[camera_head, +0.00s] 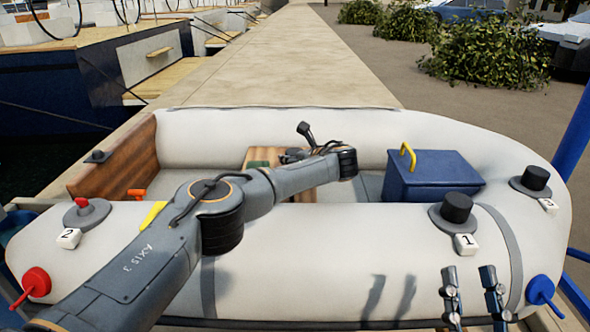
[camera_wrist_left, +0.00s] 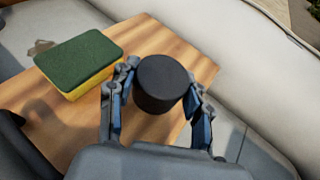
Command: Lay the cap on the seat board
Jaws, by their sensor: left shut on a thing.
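The black cap (camera_wrist_left: 162,84) is a short round cylinder between the fingers of my left gripper (camera_wrist_left: 160,95), which is shut on it. The cap is over the wooden seat board (camera_wrist_left: 195,75); I cannot tell whether it touches the wood. In the head view the seat board (camera_head: 305,194) lies across the boat, mostly behind my left arm. There the left gripper (camera_head: 290,156) is largely hidden by its wrist, and the cap cannot be made out. My right gripper (camera_head: 470,278) is open and empty at the front, before the near tube.
A green and yellow sponge (camera_wrist_left: 80,62) lies on the board, left of the cap. A blue box (camera_head: 435,172) with a yellow handle stands at right.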

